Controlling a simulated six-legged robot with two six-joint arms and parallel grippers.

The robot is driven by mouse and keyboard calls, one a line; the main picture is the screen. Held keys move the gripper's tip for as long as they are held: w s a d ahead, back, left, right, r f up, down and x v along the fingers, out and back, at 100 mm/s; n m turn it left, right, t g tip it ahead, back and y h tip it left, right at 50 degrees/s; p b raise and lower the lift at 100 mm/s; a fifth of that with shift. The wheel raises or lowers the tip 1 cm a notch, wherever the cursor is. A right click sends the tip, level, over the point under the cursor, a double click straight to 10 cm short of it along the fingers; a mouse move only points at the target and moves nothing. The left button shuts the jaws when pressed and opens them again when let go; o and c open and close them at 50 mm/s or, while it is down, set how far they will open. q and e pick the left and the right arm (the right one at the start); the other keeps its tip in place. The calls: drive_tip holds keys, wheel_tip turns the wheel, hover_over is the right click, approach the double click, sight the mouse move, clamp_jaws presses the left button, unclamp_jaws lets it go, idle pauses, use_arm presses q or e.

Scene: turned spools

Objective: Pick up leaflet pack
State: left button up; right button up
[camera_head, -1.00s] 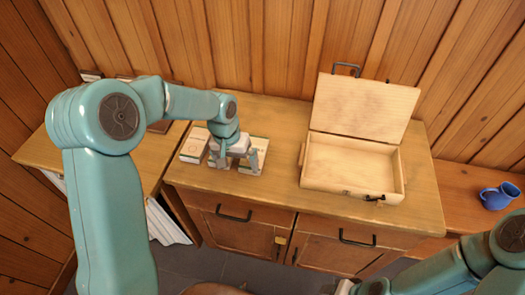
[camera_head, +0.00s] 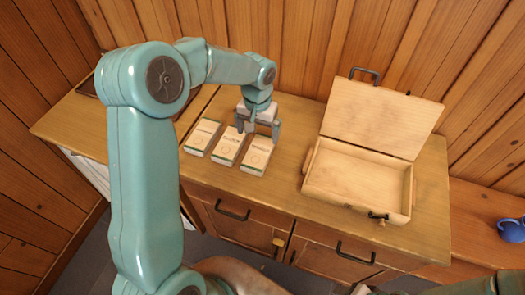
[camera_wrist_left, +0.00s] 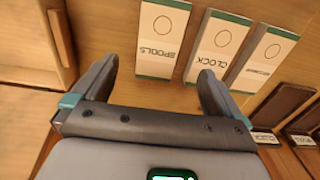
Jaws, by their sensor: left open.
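Three flat white packs with green ends and a printed circle lie side by side on the wooden cabinet: a left one (camera_head: 203,136), a middle one (camera_head: 229,148) and a right one (camera_head: 257,157). In the left wrist view the nearest reads SPOOLS (camera_wrist_left: 163,38), the one beside it CLOCK (camera_wrist_left: 217,48); the third label (camera_wrist_left: 264,60) is too small to read. My left gripper (camera_head: 259,130) is open and empty, at the far end of the right pack. In the left wrist view the SPOOLS pack lies ahead between the fingers (camera_wrist_left: 158,80). My right gripper is not visible.
An open wooden box (camera_head: 355,180) with its lid raised stands right of the packs on the cabinet top (camera_head: 290,130). A blue mug (camera_head: 511,230) is at the far right. A plank wall stands behind.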

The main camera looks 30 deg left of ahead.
use_arm(q)
hover_over(259, 151)
drive_tip(key=f, duration=0.4)
drive_tip(key=shift+s+f, duration=0.15)
drive_tip(key=shift+s, duration=0.1)
drive_tip(key=shift+d+f+p, duration=0.1)
drive_tip(key=shift+f+p, duration=0.4)
drive_tip(key=shift+f, duration=0.05)
drive_tip(key=f, duration=0.3)
drive_tip(key=f+p, duration=0.1)
drive_tip(key=shift+w+f, duration=0.2)
drive_tip(key=shift+w, duration=0.05)
drive_tip(key=shift+s, duration=0.1)
drive_tip(key=c, duration=1.1)
